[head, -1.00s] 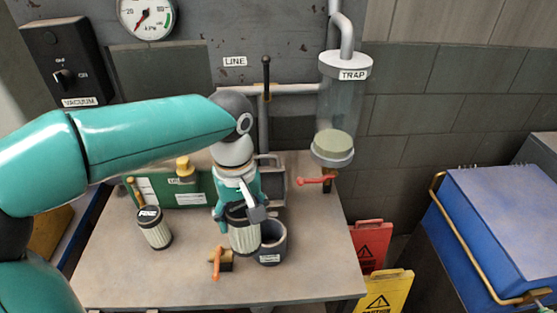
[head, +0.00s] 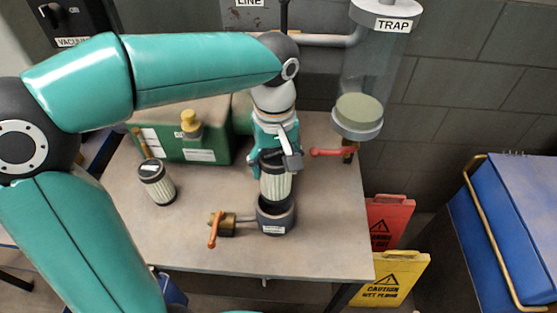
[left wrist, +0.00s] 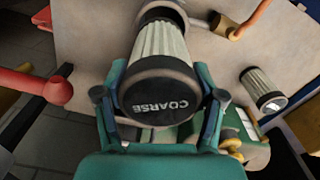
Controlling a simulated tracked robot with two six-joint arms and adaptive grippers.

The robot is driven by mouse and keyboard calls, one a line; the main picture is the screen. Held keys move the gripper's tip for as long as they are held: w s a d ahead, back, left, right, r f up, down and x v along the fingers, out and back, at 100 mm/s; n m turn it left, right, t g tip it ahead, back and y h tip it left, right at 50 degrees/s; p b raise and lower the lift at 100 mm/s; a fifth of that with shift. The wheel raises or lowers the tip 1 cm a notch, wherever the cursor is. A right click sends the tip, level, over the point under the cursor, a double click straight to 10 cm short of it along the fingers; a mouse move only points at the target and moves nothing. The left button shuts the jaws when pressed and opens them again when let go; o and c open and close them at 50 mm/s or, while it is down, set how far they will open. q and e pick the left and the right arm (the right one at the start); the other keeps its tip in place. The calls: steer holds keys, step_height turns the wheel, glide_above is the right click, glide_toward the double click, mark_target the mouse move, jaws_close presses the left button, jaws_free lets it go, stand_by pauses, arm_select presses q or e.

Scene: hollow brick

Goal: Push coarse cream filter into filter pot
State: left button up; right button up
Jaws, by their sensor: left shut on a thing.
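My left gripper (head: 275,150) is shut on the top cap of the coarse cream filter (head: 277,189). The filter is upright, with cream pleats and a dark cap marked COARSE, which shows in the left wrist view (left wrist: 160,98). Its lower end is at the mouth of the dark filter pot (head: 276,222) and appears to be inside the rim; how deep is hidden. Most of the pleats show above the rim. The pot, with a white label, stands on the table; a bit of it shows in the left wrist view (left wrist: 162,12). My right gripper is not in view.
A second, darker-capped filter (head: 157,184) stands on the table (head: 200,258) to the left. A brass valve with an orange handle (head: 214,230) joins the pot's left side. Behind are a green box (head: 205,140), a red lever (head: 332,152) and the trap (head: 358,115).

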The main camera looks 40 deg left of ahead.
arm_select(q)
step_height(320, 180, down, 2)
steer(key=shift+s+a+f+b, duration=0.1)
steer(key=shift+f+b, duration=0.05)
steer(key=shift+b, duration=0.55)
steer(key=shift+r, duration=0.25)
steer(key=shift+f, duration=0.25)
steer(key=shift+s+f, duration=0.15)
steer(key=shift+f, duration=0.05)
steer(key=shift+f+b, duration=3.4)
steer(key=shift+f, duration=0.85)
stand_by(0.8)
steer(key=o, duration=1.4)
